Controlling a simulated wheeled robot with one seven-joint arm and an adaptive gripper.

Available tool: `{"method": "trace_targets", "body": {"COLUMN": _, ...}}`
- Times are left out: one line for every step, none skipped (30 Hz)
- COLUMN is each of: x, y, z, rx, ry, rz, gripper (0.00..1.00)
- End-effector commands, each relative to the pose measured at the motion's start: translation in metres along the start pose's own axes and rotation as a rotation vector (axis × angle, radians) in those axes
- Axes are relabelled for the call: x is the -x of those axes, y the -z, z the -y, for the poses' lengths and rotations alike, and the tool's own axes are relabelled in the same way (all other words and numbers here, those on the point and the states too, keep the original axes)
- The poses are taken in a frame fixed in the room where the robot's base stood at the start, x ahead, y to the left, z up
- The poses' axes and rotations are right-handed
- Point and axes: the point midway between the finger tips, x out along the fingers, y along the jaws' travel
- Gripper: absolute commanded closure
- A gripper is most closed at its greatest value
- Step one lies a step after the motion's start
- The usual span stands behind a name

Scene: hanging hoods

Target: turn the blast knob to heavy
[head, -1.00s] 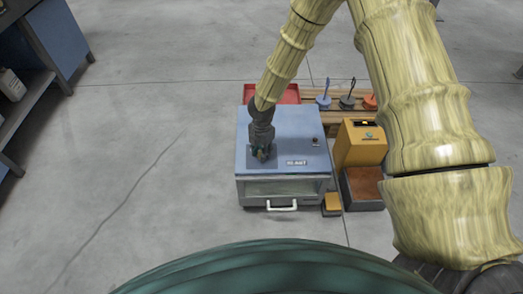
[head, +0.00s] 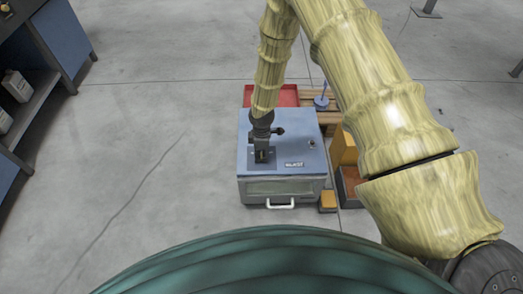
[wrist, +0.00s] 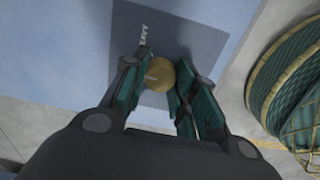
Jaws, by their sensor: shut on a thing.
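The blast cabinet (head: 305,125) is a blue box with a white BLAST label (head: 294,165) on its sloped top. In the wrist view the round brass knob (wrist: 159,74) sits on a dark panel (wrist: 185,25). The lettering "HEAVY" (wrist: 143,36), partly cut off, is beyond the knob. My gripper (wrist: 153,88) is shut on the knob, with one teal-padded finger on each side. In the head view my gripper (head: 261,154) is over the dark panel at the cabinet's left and hides the knob. I cannot tell which setting the knob points to.
A white handle (head: 281,206) is on the cabinet's front. A red tray (head: 286,94) and a wooden pallet (head: 305,104) lie behind it. A yellow box (head: 342,147) stands at its right, partly behind my arm. A shelf unit (head: 48,70) is far left. The floor between is clear.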

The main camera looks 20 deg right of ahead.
Motion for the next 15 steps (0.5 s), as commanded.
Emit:
{"method": "trace_targets", "body": {"x": 0.0029, "y": 0.0005, "z": 0.0006, "rx": -0.043, "ry": 0.0, "rz": 0.0, "gripper": 0.96}}
{"method": "trace_targets", "body": {"x": 0.0028, "y": 0.0005, "z": 0.0006, "rx": -0.072, "ry": 0.0, "rz": 0.0, "gripper": 0.96}}
{"method": "trace_targets", "body": {"x": 0.0028, "y": 0.0006, "z": 0.0004, "rx": -0.11, "ry": 0.0, "rz": 0.0, "gripper": 0.96}}
{"method": "trace_targets", "body": {"x": 0.0028, "y": 0.0007, "z": 0.0003, "rx": -0.138, "ry": 0.0, "rz": 0.0, "gripper": 0.96}}
{"method": "trace_targets", "body": {"x": 0.0028, "y": 0.0008, "z": 0.0001, "rx": -0.166, "ry": -0.001, "rz": 0.0, "gripper": 0.96}}
{"method": "trace_targets", "body": {"x": 0.0029, "y": 0.001, "z": 0.0, "rx": -0.205, "ry": -0.001, "rz": 0.0, "gripper": 0.96}}
{"method": "trace_targets", "body": {"x": 0.0028, "y": 0.001, "z": 0.0, "rx": -0.233, "ry": -0.001, "rz": -0.001, "gripper": 0.96}}
{"method": "trace_targets", "body": {"x": 0.0027, "y": 0.001, "z": 0.0001, "rx": -0.262, "ry": 0.0, "rz": -0.001, "gripper": 0.96}}
{"method": "trace_targets", "body": {"x": 0.0025, "y": 0.001, "z": 0.0002, "rx": -0.3, "ry": 0.0, "rz": -0.001, "gripper": 0.96}}
{"method": "trace_targets", "body": {"x": 0.0023, "y": 0.0009, "z": 0.0004, "rx": -0.329, "ry": 0.0, "rz": 0.0, "gripper": 0.96}}
{"method": "trace_targets", "body": {"x": 0.0022, "y": 0.0008, "z": 0.0005, "rx": -0.356, "ry": 0.001, "rz": 0.0, "gripper": 0.96}}
{"method": "trace_targets", "body": {"x": 0.002, "y": 0.0007, "z": 0.0006, "rx": -0.394, "ry": 0.001, "rz": 0.0, "gripper": 0.96}}
{"method": "trace_targets", "body": {"x": 0.002, "y": 0.0007, "z": 0.0006, "rx": -0.422, "ry": 0.001, "rz": 0.0, "gripper": 0.96}}
{"method": "trace_targets", "body": {"x": 0.002, "y": 0.0007, "z": 0.0005, "rx": -0.449, "ry": 0.0, "rz": 0.0, "gripper": 0.96}}
{"method": "trace_targets", "body": {"x": 0.002, "y": 0.0007, "z": 0.0004, "rx": -0.485, "ry": 0.0, "rz": 0.0, "gripper": 0.96}}
